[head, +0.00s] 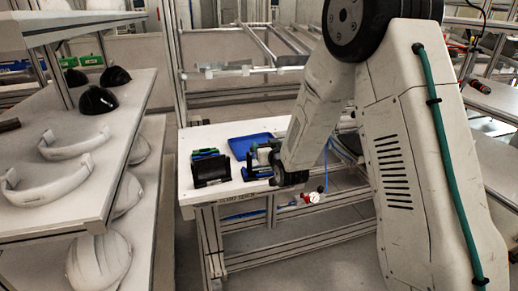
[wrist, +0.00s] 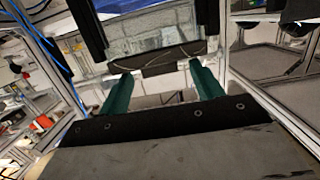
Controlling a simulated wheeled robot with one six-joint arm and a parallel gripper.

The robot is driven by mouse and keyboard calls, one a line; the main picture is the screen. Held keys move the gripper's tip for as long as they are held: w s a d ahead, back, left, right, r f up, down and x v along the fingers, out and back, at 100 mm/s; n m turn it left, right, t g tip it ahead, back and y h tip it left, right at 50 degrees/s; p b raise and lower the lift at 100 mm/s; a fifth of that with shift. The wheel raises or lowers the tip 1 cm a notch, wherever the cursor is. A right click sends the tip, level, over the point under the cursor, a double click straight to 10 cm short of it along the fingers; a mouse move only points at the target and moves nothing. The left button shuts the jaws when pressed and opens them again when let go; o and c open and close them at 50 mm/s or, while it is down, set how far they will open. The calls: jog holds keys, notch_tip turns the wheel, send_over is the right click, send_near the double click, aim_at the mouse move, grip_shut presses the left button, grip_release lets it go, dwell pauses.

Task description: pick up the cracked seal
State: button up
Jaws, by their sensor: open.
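I cannot pick out the cracked seal with certainty. In the wrist view, a dark block (wrist: 172,58) with a thin curved line across it lies just past my fingertips, against a pale grey mottled surface (wrist: 150,38). I cannot tell whether that line is the seal or a crack. My gripper (wrist: 157,76) has its two green fingers apart, with no object held between them. In the head view, my gripper (head: 262,166) is over the right part of the white bench (head: 228,134), beside a black block-like fixture (head: 211,171). My arm hides part of the bench.
A blue tray (head: 250,143) lies at the back of the bench. A shelf (head: 122,135) on the left holds black caps (head: 98,101) and white curved bands (head: 75,148); white helmet shells (head: 98,262) sit below.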

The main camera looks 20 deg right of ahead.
jog(key=shift+w, duration=0.35)
jog(key=c, duration=1.1)
jog(key=shift+o, duration=0.2)
